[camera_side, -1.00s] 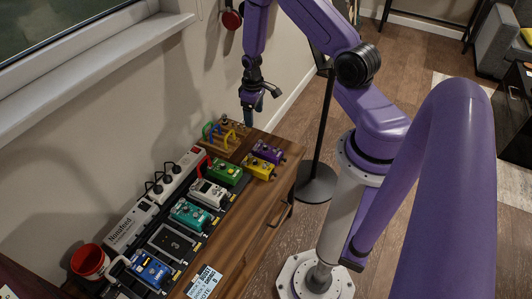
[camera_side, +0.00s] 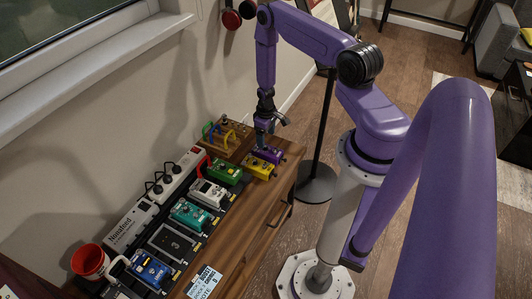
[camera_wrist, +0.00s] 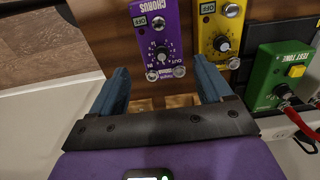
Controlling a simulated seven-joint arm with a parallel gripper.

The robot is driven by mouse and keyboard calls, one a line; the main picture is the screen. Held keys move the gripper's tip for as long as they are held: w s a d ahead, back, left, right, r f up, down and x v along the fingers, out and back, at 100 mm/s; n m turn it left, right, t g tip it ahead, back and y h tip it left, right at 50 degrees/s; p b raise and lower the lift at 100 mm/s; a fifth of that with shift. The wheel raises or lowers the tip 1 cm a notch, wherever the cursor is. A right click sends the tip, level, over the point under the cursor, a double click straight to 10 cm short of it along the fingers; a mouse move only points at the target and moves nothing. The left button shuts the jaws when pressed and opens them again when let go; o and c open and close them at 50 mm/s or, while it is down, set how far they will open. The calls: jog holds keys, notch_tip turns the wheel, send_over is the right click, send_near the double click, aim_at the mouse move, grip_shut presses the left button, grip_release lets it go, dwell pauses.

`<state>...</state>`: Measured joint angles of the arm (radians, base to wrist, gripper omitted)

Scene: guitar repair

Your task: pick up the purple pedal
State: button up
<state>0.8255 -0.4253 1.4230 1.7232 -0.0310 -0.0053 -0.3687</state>
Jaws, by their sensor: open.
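The purple pedal (camera_side: 268,154) lies on the wooden cabinet top (camera_side: 235,230), near its far right end. In the wrist view the purple pedal (camera_wrist: 157,38) shows its CHORUS label, a black knob and metal studs. My gripper (camera_side: 264,138) is just above the purple pedal's left end in the side view. In the wrist view my gripper (camera_wrist: 166,78) is open, its two blue fingers spread apart with nothing between them. The pedal lies just beyond the fingertips, between their lines.
The yellow pedal (camera_wrist: 221,30) sits close beside the purple one. The green pedal (camera_wrist: 281,72) is farther along, with a red cable. A wooden stand with coloured loops (camera_side: 222,138) is behind. Several more pedals and a power strip (camera_side: 170,181) fill the near left.

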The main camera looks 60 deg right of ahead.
aim_at(266, 147)
jog(key=shift+a+f, duration=0.1)
jog(key=shift+f, duration=4.1)
jog(key=c, duration=1)
